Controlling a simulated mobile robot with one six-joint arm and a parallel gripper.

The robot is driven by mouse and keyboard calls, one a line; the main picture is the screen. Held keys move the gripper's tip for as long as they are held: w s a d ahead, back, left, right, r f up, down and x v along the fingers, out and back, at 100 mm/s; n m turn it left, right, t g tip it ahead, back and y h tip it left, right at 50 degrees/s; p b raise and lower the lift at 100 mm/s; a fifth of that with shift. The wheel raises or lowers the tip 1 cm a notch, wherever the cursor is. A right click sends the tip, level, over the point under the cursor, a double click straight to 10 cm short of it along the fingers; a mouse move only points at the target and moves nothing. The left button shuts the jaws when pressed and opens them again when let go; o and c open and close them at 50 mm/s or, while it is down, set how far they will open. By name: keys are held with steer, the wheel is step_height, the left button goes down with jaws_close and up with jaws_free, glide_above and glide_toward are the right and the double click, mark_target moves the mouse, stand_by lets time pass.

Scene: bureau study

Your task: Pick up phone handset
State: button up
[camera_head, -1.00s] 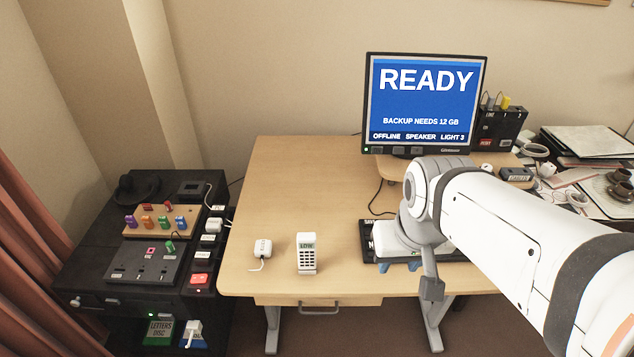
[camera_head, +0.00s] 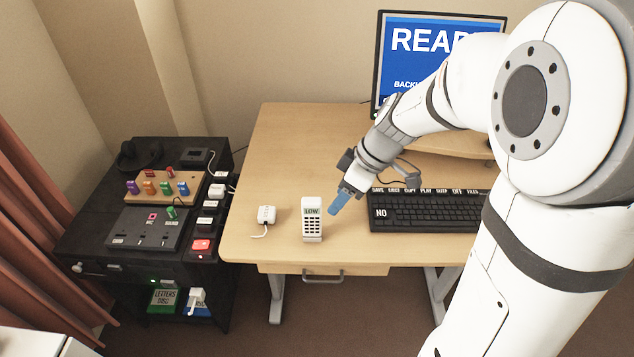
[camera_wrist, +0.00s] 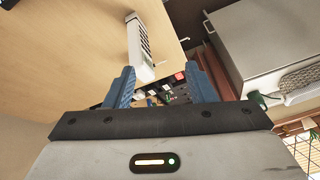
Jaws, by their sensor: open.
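The phone handset (camera_head: 312,220) is a white upright block with a small screen reading LOW and dark keys. It stands on the wooden desk near the front edge in the head view. In the wrist view the handset (camera_wrist: 139,45) shows tilted, beyond the fingers and above the left one. My gripper (camera_head: 338,204) has blue fingers and is just right of the handset, apart from it. In the wrist view my gripper (camera_wrist: 162,88) is open, with nothing held between the fingers.
A white plug-like item with a cord (camera_head: 266,215) lies left of the handset. A black keyboard (camera_head: 425,212) lies to the right, with a monitor (camera_head: 440,45) behind. A black cabinet with switches (camera_head: 140,230) stands left of the desk (camera_head: 290,150). The desk behind the handset is clear.

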mark_target(312, 210)
steer(key=w+a+f+n, duration=0.1)
steer(key=a+f, duration=0.1)
steer(key=f, duration=0.1)
steer(key=w+a+f+n+y, duration=0.1)
steer(key=w+a+f, duration=0.1)
steer(key=f, duration=0.2)
steer(key=w+a+f+n, duration=0.2)
steer(key=f, duration=0.1)
steer(key=shift+a+f+y, duration=0.2)
steer(key=shift+f+y, duration=0.1)
steer(key=shift+f, duration=0.1)
steer(key=c, duration=1)
steer(key=shift+c, duration=0.2)
